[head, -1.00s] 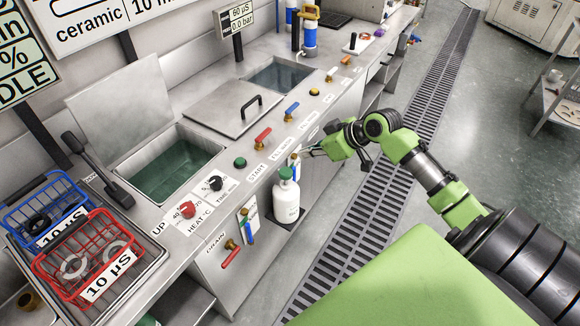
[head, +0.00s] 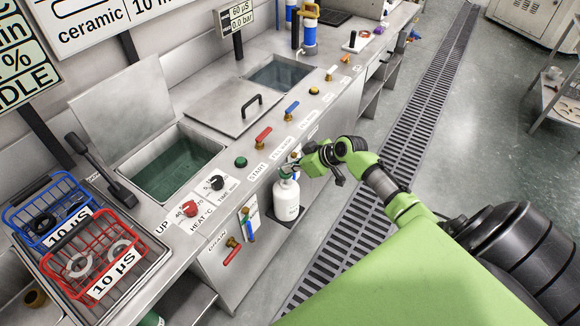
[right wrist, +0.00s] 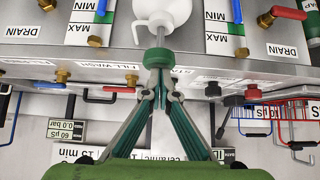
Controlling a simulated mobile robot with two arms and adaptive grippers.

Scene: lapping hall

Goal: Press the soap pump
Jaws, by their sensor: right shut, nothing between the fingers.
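The soap bottle (head: 286,200) is white with a green cap. It stands upright on a small dark shelf at the front of the wash bench. My right gripper (head: 297,164) is beside and just above its top in the head view. My left gripper is not in view.
A red basket (head: 92,256) and a blue basket (head: 47,212) sit at the left. A floor grating (head: 400,170) runs along the bench, with open floor to its right.

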